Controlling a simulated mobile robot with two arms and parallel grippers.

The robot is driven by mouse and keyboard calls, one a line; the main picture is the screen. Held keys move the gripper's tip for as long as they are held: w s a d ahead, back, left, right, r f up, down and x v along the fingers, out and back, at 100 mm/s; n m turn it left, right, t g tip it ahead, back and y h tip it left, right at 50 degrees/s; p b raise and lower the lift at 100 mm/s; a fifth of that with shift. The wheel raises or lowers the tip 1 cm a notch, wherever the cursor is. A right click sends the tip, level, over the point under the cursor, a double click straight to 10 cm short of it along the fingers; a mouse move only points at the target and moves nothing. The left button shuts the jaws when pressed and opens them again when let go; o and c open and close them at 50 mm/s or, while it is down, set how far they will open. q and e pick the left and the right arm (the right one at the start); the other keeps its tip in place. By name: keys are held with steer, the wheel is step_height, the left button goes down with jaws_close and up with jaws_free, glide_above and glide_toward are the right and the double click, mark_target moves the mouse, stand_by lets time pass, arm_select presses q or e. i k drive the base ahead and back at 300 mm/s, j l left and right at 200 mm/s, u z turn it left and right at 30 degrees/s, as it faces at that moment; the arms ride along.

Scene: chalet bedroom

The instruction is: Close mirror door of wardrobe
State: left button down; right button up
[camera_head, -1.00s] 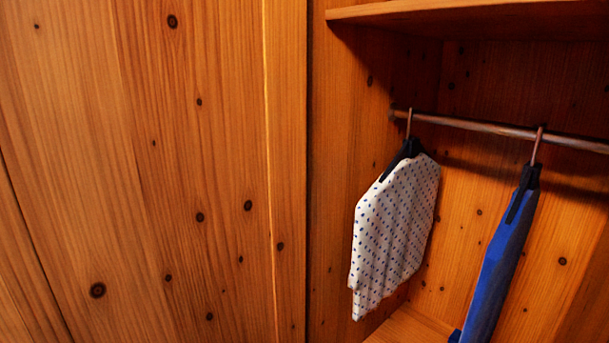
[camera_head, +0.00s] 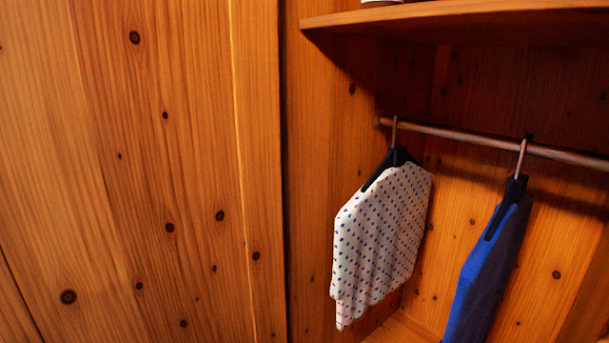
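The wardrobe's open compartment (camera_head: 345,100) fills the right half of the head view, with its inside showing. A large flat pine panel (camera_head: 150,180) with dark knots fills the left half; I cannot tell whether it is the wardrobe door or a fixed part. No mirror surface shows. Neither of my grippers is in view.
A metal rail (camera_head: 470,137) crosses the compartment. A white shirt with blue dots (camera_head: 383,235) and a blue garment (camera_head: 487,265) hang from it on dark hangers. A wooden shelf (camera_head: 460,20) is above, with the bottom of a pale object (camera_head: 381,3) on it.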

mark_target(142, 200)
steer(key=j+z, duration=0.3)
steer(key=j, duration=0.35)
steer(key=j+z, duration=0.25)
steer(key=j, duration=0.35)
steer(key=j+z, duration=0.3)
steer(key=j, duration=0.2)
steer(key=j+z, duration=0.3)
steer(key=j, duration=0.15)
steer(key=j+z, duration=0.35)
steer(key=j, duration=0.15)
steer(key=k+j+z, duration=0.15)
steer(key=j+z, duration=0.15)
steer(key=j, duration=0.15)
steer(key=k+j+z, duration=0.3)
steer(key=i+j, duration=0.1)
steer(key=j, duration=0.05)
